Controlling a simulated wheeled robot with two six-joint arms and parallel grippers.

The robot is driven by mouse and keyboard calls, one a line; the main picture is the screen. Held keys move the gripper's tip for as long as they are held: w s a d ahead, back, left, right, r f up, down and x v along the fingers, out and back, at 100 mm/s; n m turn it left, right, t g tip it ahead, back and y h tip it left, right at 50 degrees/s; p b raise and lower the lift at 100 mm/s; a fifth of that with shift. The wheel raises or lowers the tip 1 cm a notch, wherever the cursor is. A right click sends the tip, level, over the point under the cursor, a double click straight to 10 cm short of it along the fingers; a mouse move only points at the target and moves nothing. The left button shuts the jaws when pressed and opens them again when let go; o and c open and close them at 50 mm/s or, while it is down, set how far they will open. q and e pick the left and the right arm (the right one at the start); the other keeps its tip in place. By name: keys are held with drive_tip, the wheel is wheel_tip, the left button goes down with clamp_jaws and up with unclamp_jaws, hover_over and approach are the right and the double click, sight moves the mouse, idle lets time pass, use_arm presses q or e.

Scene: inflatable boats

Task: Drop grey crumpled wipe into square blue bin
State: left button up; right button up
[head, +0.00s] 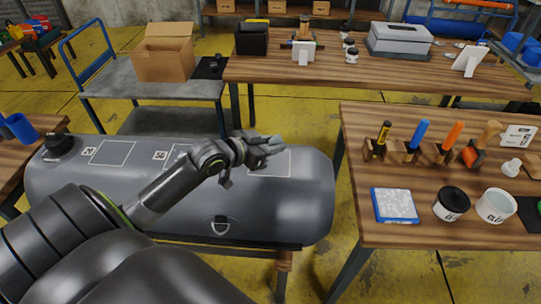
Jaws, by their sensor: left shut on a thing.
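My left gripper (262,153) is over the right part of the grey inflatable tube (300,205), near a marked white outline. It is shut on a small light grey thing (272,143), which looks like the grey crumpled wipe, though the fingers partly cover it. Blue bins (515,42) also show at the far right edge. My right gripper is not in view.
The right workbench (360,150) holds handled tools in blocks, a black-lidded jar (452,203) and a white pot (496,206). A back bench (290,75) and a cart with a cardboard box (165,58) stand behind the tube. Blue cylinders (20,127) are at left.

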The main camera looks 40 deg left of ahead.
use_arm(q)
drive_tip(key=shift+r, duration=1.3)
